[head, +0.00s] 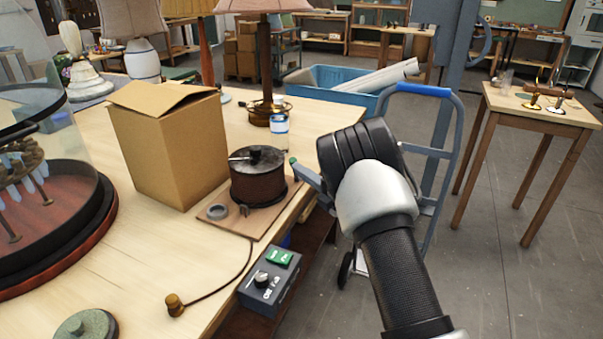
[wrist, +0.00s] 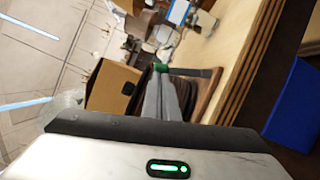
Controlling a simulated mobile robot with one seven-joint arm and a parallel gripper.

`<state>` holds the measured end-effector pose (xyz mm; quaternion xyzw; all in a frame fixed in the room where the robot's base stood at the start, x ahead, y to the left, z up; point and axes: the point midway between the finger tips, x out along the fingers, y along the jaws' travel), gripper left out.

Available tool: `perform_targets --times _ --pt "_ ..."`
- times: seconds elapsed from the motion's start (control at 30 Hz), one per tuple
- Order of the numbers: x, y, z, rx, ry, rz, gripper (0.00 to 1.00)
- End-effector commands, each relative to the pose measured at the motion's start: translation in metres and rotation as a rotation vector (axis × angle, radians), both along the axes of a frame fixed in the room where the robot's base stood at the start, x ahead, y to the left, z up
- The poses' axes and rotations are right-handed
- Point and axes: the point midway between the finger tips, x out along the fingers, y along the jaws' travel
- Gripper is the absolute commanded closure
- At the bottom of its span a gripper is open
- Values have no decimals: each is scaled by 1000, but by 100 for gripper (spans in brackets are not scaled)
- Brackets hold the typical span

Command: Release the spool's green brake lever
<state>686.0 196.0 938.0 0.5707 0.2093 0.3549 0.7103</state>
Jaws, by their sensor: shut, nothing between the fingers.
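The spool (head: 257,178) is a dark brown drum with a black top, standing on a wooden base board (head: 222,222) at the table's edge. The brake lever's green end (head: 293,161) shows at the spool's right, close to my fingertips. In the wrist view the green end (wrist: 160,67) sits just past the tips, with a dark bar (wrist: 192,72) running right from it. My gripper (head: 301,170) is shut and empty, reaching in from the right. It also shows in the wrist view (wrist: 160,80). I cannot tell whether the tips touch the lever.
A cardboard box (head: 165,150) stands left of the spool. A small blue-and-white container (head: 280,130) and a lamp (head: 262,60) stand behind it. A grey control box (head: 270,283) is at the table's front edge. A blue hand truck (head: 425,91) stands behind my arm.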

Motion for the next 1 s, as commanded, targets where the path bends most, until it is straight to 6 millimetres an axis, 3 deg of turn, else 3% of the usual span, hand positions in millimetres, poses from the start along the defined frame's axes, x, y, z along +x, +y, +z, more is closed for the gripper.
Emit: perform_targets --times 0.37,0.7,1.0 --pt "9 -4 9 44 114 -1 100" --pt "30 -12 20 137 371 -3 100" --pt "46 -17 18 202 554 -2 100"
